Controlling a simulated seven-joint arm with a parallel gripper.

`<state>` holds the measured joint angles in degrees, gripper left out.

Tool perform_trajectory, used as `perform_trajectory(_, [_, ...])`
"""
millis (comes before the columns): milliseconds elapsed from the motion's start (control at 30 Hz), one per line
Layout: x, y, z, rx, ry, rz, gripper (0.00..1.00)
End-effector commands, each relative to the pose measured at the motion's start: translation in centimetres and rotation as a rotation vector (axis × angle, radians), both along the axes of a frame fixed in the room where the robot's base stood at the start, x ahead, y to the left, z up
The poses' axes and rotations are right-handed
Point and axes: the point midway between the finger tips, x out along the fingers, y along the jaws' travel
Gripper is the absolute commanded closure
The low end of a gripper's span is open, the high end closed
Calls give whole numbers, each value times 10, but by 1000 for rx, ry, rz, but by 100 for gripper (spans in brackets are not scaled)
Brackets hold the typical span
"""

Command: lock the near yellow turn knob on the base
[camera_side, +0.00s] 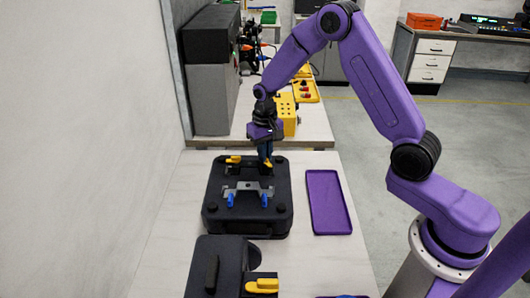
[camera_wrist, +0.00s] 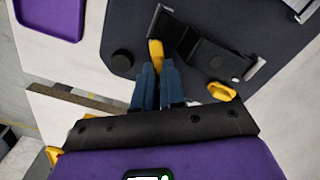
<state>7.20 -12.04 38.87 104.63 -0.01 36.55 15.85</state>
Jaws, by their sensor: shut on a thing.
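The black base (camera_side: 212,208) lies on the pale table with a grey bracket (camera_side: 247,187) across its top. One yellow turn knob (camera_side: 267,164) is at its far right part; it also shows in the wrist view (camera_wrist: 156,50). My gripper (camera_side: 265,158) points down there, its blue fingers (camera_wrist: 155,77) shut on this knob. The fingers hide part of the knob. A second yellow turn knob (camera_side: 233,159) is at the far left of the base, free of the gripper, and shows in the wrist view (camera_wrist: 221,91). Two blue knobs (camera_side: 230,200) (camera_side: 264,200) stand at the bracket's front.
An empty purple tray (camera_side: 328,202) lies right of the base. A yellow box (camera_side: 287,112) and a grey cabinet (camera_side: 208,98) stand behind. Bare table lies around the tray.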

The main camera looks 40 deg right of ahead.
Motion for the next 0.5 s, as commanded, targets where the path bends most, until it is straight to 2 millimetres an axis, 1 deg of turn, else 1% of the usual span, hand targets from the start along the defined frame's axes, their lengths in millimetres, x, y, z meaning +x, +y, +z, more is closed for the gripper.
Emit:
perform_trajectory(200, [1, 1, 1, 0, -3, -202, 100])
perform_trajectory(500, [1, 0, 1, 1, -4, -437, 100])
